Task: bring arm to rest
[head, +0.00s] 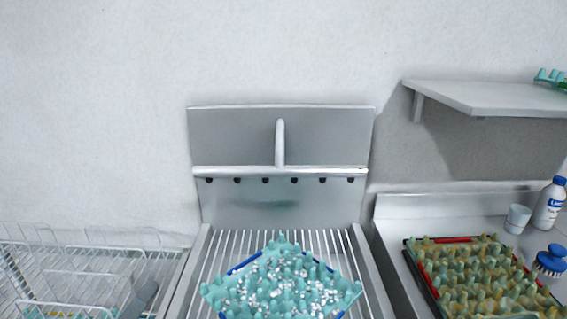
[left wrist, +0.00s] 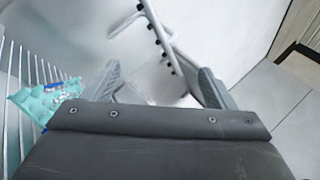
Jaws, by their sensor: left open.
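My left gripper (left wrist: 158,80) is open in the left wrist view, its two grey fingers apart with nothing between them. In the head view only a small grey part of it (head: 145,296) shows at the lower left, over the wire rack. A teal egg tray (head: 215,294) with many small white bits on it lies on the slatted rack of the sink in the head view. The tray also shows at the left of the left wrist view (left wrist: 30,100), apart from the fingers. My right gripper is not in view.
A wire rack (head: 90,258) stands at the left. The metal sink unit (head: 225,140) has a faucet (head: 280,143). On the right counter are a dirty egg tray (head: 455,262), a cup (head: 517,218), a bottle (head: 551,205) and a blue brush (head: 551,260). A shelf (head: 480,97) hangs above.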

